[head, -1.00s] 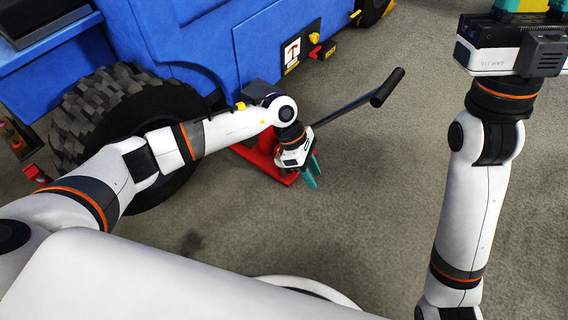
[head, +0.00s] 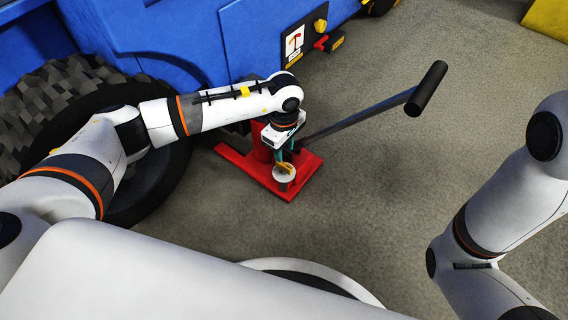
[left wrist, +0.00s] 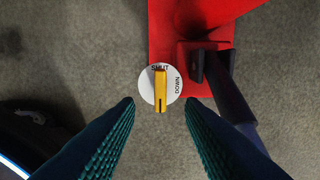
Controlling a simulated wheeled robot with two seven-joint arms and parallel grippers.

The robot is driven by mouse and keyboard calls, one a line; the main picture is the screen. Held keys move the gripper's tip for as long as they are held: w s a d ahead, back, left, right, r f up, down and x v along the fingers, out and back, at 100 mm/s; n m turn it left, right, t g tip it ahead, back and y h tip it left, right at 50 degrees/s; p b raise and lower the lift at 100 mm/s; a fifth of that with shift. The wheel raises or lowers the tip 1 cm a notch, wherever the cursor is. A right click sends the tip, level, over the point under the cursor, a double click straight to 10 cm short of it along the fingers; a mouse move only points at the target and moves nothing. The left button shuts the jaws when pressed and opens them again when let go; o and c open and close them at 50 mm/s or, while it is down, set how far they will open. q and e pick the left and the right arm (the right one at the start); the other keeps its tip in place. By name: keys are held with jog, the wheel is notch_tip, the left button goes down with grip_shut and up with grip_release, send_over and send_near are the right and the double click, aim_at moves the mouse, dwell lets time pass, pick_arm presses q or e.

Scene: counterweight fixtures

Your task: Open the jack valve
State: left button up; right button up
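The jack valve is a round white dial (head: 284,180) with a yellow knob (head: 284,167) on the red jack (head: 305,170). In the left wrist view the dial (left wrist: 146,90) reads SHUT at the top and DOWN on the right. The yellow knob (left wrist: 160,88) stands vertical, its upper end at SHUT. My left gripper (left wrist: 160,103) is open, its teal fingers apart on either side of the dial's lower part, with nothing between them gripped. In the head view the left gripper (head: 287,155) hangs over the dial and partly hides the jack. My right gripper is out of view.
The jack's long handle (head: 365,118) slants up to the right to a black grip (head: 427,88). A blue vehicle (head: 180,45) with a big black tyre (head: 60,100) stands at the left and back. Grey floor lies clear to the right of the jack.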

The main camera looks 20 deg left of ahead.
aim_at(284, 164)
pick_arm(q)
notch_tip(284, 164, down, 7)
jog(key=b, duration=0.3)
jog(key=shift+r, duration=0.1)
grip_shut()
